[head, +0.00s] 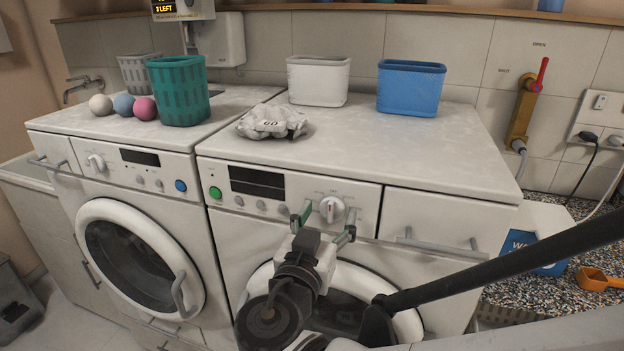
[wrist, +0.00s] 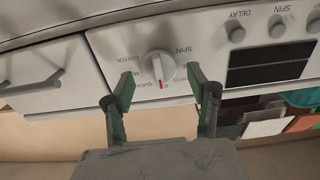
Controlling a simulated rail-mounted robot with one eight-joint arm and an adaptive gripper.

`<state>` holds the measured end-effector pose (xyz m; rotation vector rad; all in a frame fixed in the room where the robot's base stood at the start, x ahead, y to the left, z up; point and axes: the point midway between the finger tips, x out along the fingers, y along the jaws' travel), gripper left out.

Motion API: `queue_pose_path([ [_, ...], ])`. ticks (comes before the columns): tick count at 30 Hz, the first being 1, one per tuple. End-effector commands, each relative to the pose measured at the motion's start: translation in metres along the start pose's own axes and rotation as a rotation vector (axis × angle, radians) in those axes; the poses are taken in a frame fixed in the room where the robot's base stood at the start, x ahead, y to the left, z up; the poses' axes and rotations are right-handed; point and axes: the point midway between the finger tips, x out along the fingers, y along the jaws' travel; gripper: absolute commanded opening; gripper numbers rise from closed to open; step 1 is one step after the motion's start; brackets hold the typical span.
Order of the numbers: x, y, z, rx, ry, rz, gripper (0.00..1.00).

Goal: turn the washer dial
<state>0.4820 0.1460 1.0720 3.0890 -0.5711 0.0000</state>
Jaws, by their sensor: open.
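The right front-loading machine (head: 238,177) has a round white dial (head: 332,209) with a ridged grip on its front panel. The dial also shows in the wrist view (wrist: 158,67), where the panel print is upside down and a red mark is at the dial's lower edge. My gripper (head: 328,223) is open in front of this dial. In the wrist view, the green-padded fingertips of my gripper (wrist: 162,82) stand on either side of the dial, apart from it and empty. The left machine (head: 75,185) has its own dial (head: 96,163).
A green button (head: 215,192) and a dark display (head: 257,183) lie left of the dial. A drawer with a bar handle (head: 437,243) is at its right. Crumpled grey cloth (head: 272,122), a white bin (head: 318,82) and a blue bin (head: 410,88) stand on top.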

Motion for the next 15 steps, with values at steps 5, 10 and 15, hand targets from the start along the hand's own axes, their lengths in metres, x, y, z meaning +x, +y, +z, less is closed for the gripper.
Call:
queue_pose_path([
  [5,0.0085,0.0005,0.0001,0.0,0.0,0.0,0.54],
  [10,0.0099,0.0006,0.0,0.0,0.0,0.0,0.54],
  [15,0.0097,0.0005,0.0,0.0,0.0,0.0,0.5],
])
